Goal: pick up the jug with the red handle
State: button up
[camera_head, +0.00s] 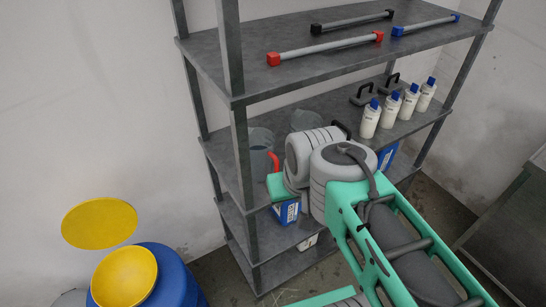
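The jug with the red handle (260,138) is a grey, see-through jug on the middle shelf, near its left front post. Its red handle (274,162) points toward the front right. The end of my arm is in front of this shelf. A teal part, which seems to be at my gripper (278,187), shows just below the red handle. My fingers cannot be made out, so I cannot tell whether they are open or touch the jug. My arm's grey joints hide part of the shelf right of the jug.
Another grey jug (305,120) stands behind my arm. White bottles with blue caps (391,109) line the shelf's right side. Rods with coloured ends (325,50) lie on the top shelf (222,72). Blue containers (286,211) are below. A blue barrel (178,277) stands lower left.

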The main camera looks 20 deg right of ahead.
aim_at(262, 141)
jog(key=u, duration=3.5)
jog(key=k, duration=1.75)
jog(key=z, duration=0.65)
